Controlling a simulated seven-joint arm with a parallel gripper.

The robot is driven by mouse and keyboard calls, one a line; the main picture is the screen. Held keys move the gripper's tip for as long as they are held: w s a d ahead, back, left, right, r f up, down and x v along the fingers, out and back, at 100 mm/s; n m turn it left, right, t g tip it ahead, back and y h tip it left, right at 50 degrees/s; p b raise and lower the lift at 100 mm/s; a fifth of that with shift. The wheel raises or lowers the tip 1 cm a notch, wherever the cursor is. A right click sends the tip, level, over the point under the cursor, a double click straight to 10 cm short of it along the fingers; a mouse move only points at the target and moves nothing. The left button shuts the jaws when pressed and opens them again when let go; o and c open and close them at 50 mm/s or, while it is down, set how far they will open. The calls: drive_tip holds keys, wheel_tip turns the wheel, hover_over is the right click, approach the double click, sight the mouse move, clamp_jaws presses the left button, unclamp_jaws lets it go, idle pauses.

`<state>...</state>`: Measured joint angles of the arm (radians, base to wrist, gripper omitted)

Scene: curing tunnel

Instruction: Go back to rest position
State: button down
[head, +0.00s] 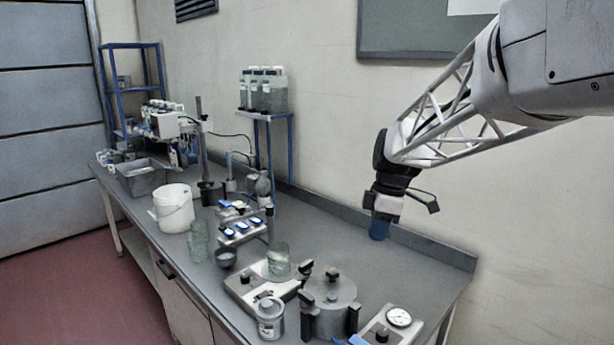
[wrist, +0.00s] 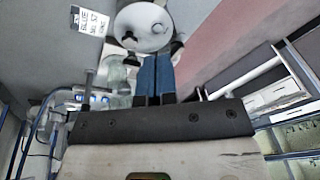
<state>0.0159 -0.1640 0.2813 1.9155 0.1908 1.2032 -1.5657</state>
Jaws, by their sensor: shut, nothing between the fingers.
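My gripper (head: 379,231) hangs above the right part of the bench, pointing down, with blue fingers. In the wrist view its two blue fingers (wrist: 155,72) lie side by side, shut and empty. Below and to the left of it in the head view is a round metal pot (head: 330,305) with a knobbed lid and dark side clamps. The pot looks apart from the gripper. A round lidded metal vessel (wrist: 143,28) shows beyond the fingers in the wrist view.
A hotplate-like device (head: 248,290) carries a glass jar (head: 278,262). A dial gauge (head: 399,317) is at the front right. A white bucket (head: 175,210), blue shelf frame (head: 133,85) and bottles (head: 264,90) stand further left. The bench (head: 420,268) at right is clear.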

drive_tip(key=s+d+f+m+t+h, duration=0.1)
drive_tip(key=s+f+m, duration=0.1)
drive_tip(key=s+m, duration=0.6)
drive_tip(key=s+d+f+m+t+h, duration=0.1)
drive_tip(key=s+m, duration=0.8)
drive_tip(key=s, duration=1.3)
drive_tip(key=shift+s+d+f+t, duration=0.15)
drive_tip(key=shift+d+f+t, duration=0.15)
drive_tip(key=shift+f+t, duration=0.35)
